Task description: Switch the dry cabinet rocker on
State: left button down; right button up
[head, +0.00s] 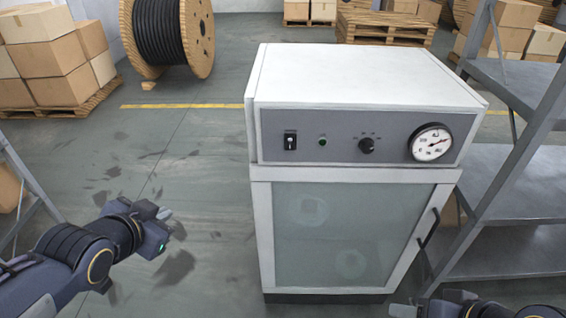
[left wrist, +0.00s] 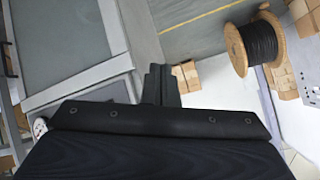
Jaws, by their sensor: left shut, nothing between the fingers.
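The white dry cabinet (head: 360,75) stands in the middle of the head view, with a grey control panel above a glazed door (head: 350,230). The black rocker (head: 290,140) is at the panel's left end, with a small green lamp (head: 322,141) to its right. My left gripper (head: 165,214) is shut and empty, left of the cabinet and lower than the panel, apart from it. In the left wrist view its fingers (left wrist: 160,85) show beside the cabinet's edge (left wrist: 85,80). Of my right arm only a part shows at the bottom right; its fingers cannot be made out.
A black knob (head: 366,146) and a round gauge (head: 430,142) sit right of the lamp. A grey metal shelf (head: 525,170) stands close on the cabinet's right. A cable drum (head: 170,35) and stacked boxes (head: 50,55) are behind left.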

pick_arm(q)
jog(key=w+d+r+m+t+h+b, duration=0.1)
jog(key=w+d+m+t+h+b, duration=0.2)
jog(key=w+d+m+h, duration=0.5)
jog(key=w+d+m+g+h+b, duration=0.1)
jog(key=d+m+h+b, duration=0.1)
jog(key=d+m, duration=0.5)
jog(key=m+h, duration=0.1)
jog(key=m, duration=0.3)
jog(key=shift+w+m+g, duration=0.25)
jog(key=shift+m+g, duration=0.15)
pick_arm(e)
notch_tip(320, 180, down, 6)
pick_arm(q)
jog(key=shift+d, duration=0.15)
send_near(294, 149)
jog(key=x, duration=0.6)
jog(key=shift+s+b, duration=0.1)
jog(key=shift+b, duration=0.25)
pick_arm(e)
jog(key=shift+f, duration=0.4)
